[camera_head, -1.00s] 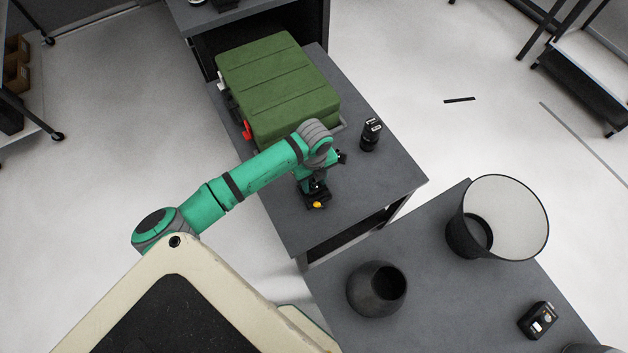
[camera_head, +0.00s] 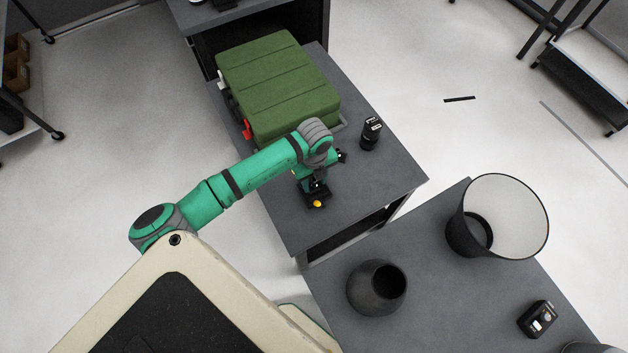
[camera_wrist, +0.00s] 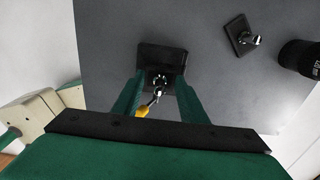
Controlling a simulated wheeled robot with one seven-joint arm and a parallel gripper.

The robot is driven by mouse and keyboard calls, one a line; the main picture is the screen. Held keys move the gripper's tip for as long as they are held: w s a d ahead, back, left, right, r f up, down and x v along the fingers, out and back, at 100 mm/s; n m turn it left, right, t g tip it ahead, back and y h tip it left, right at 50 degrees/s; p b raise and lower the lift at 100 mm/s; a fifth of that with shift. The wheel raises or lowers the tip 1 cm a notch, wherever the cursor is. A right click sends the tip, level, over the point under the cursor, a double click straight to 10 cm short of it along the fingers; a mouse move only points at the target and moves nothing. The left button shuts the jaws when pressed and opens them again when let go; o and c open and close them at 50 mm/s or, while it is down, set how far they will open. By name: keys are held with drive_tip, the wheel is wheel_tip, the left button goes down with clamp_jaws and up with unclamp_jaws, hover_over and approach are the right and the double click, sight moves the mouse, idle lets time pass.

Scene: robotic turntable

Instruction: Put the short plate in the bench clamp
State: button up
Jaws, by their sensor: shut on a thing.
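The bench clamp (camera_head: 319,197) is a small black fixture with a yellow knob at the near part of the grey table. In the wrist view its dark base (camera_wrist: 162,56) lies straight ahead, with bright metal parts and a yellow-tipped handle (camera_wrist: 142,111) at its near side. My gripper (camera_wrist: 160,84) points down at the clamp, its green fingers on either side of these metal parts. It is shut on a small piece, apparently the short plate, which the fingers and clamp mostly hide. I cannot tell whether this piece is seated in the clamp.
A dark square plate with a metal stud (camera_wrist: 240,36) lies right of the clamp. A black cylinder (camera_head: 371,134) stands near the table's right edge. A green case (camera_head: 278,85) fills the far end. A second table (camera_head: 435,290) holds a vase (camera_head: 365,292) and a bin (camera_head: 515,220).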

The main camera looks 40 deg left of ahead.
sight(313, 180)
drive_tip(key=shift+f, duration=0.1)
idle(0.7)
drive_tip(key=shift+a+f, duration=0.1)
drive_tip(key=shift+f, duration=0.2)
drive_tip(key=shift+f, duration=0.6)
drive_tip(key=o, duration=1.2)
drive_tip(key=shift+d, duration=0.2)
drive_tip(key=shift+w+r, duration=0.1)
drive_tip(key=shift+r, duration=0.3)
drive_tip(key=r, duration=1)
drive_tip(key=shift+s+a, duration=0.2)
drive_tip(key=shift+a, duration=0.05)
